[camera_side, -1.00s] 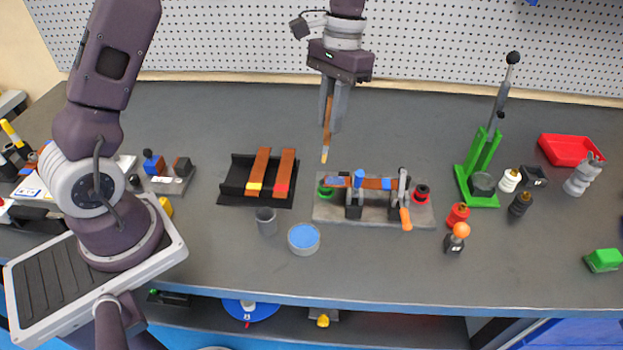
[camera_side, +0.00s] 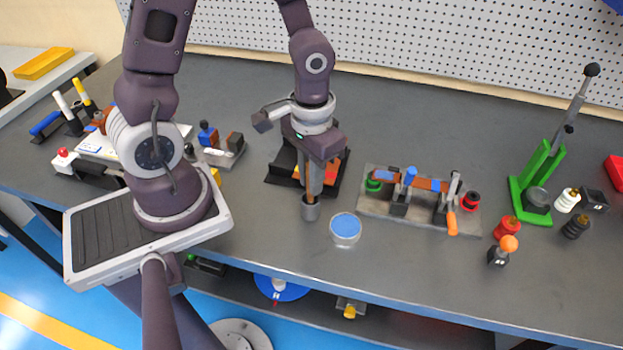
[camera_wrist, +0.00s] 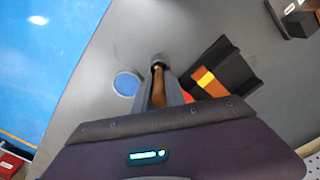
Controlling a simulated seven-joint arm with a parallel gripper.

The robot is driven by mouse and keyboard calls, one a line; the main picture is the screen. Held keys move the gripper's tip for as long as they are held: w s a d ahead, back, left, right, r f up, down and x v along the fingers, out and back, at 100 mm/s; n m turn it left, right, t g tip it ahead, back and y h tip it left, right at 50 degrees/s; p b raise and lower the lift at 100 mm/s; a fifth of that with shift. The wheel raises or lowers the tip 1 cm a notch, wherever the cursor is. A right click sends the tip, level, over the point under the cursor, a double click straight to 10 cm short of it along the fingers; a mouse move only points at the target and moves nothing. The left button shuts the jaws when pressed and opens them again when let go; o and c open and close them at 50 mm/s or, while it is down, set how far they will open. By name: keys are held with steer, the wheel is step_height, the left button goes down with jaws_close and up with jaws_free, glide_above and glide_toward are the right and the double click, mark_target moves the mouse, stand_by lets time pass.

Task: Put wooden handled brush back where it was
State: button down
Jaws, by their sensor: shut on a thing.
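A round tin with blue contents (camera_side: 345,229) stands to the right of the cup.
The black rack with copper bars (camera_side: 336,165) lies just behind my gripper. A bending fixture with an orange-handled clamp (camera_side: 420,205) stands to the right. The green lever press (camera_side: 540,175) is farther right.

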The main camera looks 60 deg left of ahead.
steer(key=shift+f, duration=0.3)
steer(key=c, duration=1.4)
jaws_free()
steer(key=shift+r, duration=0.1)
step_height(320, 180, up, 12)
steer(key=shift+r, duration=0.1)
steer(key=s+r+m+t, duration=0.1)
steer(key=s+r+t, duration=0.1)
steer(key=s+r, duration=0.2)
steer(key=s+r+t, duration=0.3)
steer(key=s+r, duration=0.1)
steer(key=shift+s+d+r+m+t, duration=0.1)
steer(key=shift+s+m+t, duration=0.2)
steer(key=shift+s+m, duration=0.1)
steer(key=shift+w, duration=0.1)
